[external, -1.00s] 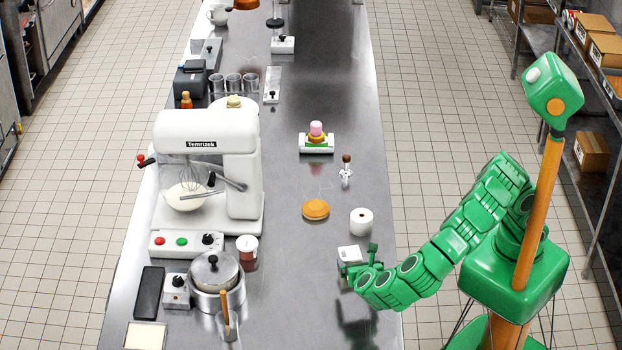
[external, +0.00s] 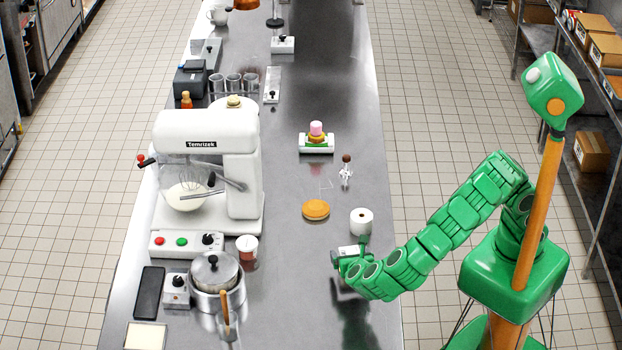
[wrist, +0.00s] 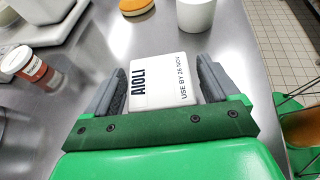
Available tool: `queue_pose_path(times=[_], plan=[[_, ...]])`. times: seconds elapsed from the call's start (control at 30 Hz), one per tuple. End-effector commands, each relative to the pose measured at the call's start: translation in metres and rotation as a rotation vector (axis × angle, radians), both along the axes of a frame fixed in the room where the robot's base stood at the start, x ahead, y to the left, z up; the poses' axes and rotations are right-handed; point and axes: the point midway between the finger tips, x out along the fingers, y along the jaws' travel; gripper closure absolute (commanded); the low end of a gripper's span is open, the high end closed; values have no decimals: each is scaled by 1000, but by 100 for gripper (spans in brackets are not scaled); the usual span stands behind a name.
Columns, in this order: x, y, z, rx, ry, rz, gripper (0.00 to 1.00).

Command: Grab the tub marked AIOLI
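The white tub marked AIOLI (wrist: 162,88) sits on the steel counter, its label with "USE BY 26 NOV" facing up in the wrist view. My gripper (wrist: 160,92) has one finger on each side of the tub, with narrow gaps between the fingers and the tub, so it looks open. In the external view my gripper (external: 350,262) is low over the counter's right side, and the tub (external: 347,250) shows partly behind it. The tub's lower part is hidden.
A white roll or cup (external: 361,221) stands just beyond the tub, with an orange-brown bun (external: 316,209) to its left. A red-and-white jar (external: 247,247), a lidded pot (external: 215,270) and a large mixer (external: 208,165) stand further left. The counter between is bare.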

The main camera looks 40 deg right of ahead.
Motion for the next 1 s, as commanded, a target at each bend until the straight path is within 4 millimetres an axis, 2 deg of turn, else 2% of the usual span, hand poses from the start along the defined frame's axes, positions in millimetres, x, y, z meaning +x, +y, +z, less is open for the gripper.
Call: queue_pose_path(times=[0.03,0.3,0.37,0.67,0.83,1.0], plan=[[0,0,0,0,0,0,20],[0,0,0,0,0,0,62],[0,0,0,0,0,0,69],[0,0,4,1,-1,1,69],[0,0,22,2,-1,0,69],[0,0,52,4,-3,-1,69]])
